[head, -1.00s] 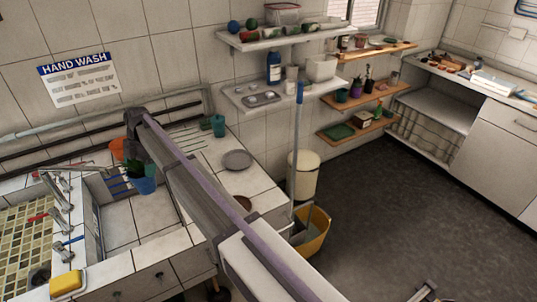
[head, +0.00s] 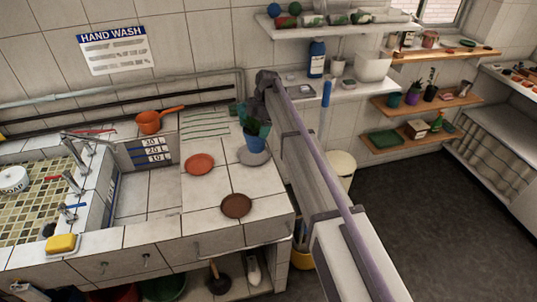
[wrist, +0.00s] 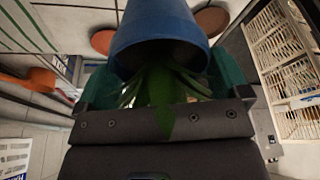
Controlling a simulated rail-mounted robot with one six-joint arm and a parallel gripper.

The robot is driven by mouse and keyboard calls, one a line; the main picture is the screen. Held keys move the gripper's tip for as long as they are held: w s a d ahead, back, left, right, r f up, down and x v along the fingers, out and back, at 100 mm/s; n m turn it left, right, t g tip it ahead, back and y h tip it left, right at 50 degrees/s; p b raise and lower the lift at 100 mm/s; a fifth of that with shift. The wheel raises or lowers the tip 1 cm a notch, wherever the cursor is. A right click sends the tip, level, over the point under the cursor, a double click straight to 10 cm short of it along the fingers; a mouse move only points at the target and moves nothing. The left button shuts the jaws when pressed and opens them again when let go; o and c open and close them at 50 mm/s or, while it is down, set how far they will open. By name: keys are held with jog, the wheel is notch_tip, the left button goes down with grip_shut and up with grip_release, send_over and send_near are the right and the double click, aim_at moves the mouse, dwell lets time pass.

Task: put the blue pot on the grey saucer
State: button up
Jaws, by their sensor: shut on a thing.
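The blue pot (head: 255,143) holds a green plant and hangs in my gripper (head: 256,130). My gripper's teal fingers are shut on the pot. In the wrist view the pot (wrist: 158,32) fills the top middle, with green leaves below its rim, between the fingers of my gripper (wrist: 162,85). The grey saucer (head: 253,158) lies on the tiled counter. The pot overlaps its far part in the head view and looks to be over it. I cannot tell whether they touch. The pot hides part of the saucer.
An orange-red saucer (head: 199,163) and a brown saucer (head: 236,205) lie on the counter left of and in front of the grey one. An orange saucepan (head: 150,121) stands farther left. The sink (head: 45,205) is at the left, and loaded shelves (head: 345,88) hang at the right.

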aim_at(255, 125)
jog(key=shift+w+d+f+b, duration=0.3)
jog(key=shift+w+f+b, duration=0.2)
jog(key=shift+f+b, duration=0.25)
jog(key=w+m, duration=0.1)
jog(key=m, duration=0.1)
jog(key=w+m+t, duration=0.1)
jog(key=w+a+m, duration=0.1)
jog(key=m, duration=0.1)
jog(key=shift+w+a+f+m+t+y+b, duration=0.1)
jog(key=shift+w+f+m+t+y+b, duration=0.05)
jog(key=shift+f+m+t+y+b, duration=0.15)
notch_tip(255, 125, down, 10)
jog(key=w+m+b, duration=0.1)
jog(key=m+b, duration=0.2)
jog(key=b, duration=0.7)
jog(key=shift+a+t, duration=0.15)
jog(key=shift+t, duration=0.25)
jog(key=o, duration=1.1)
jog(key=shift+w+f, duration=0.1)
jog(key=shift+o, duration=0.4)
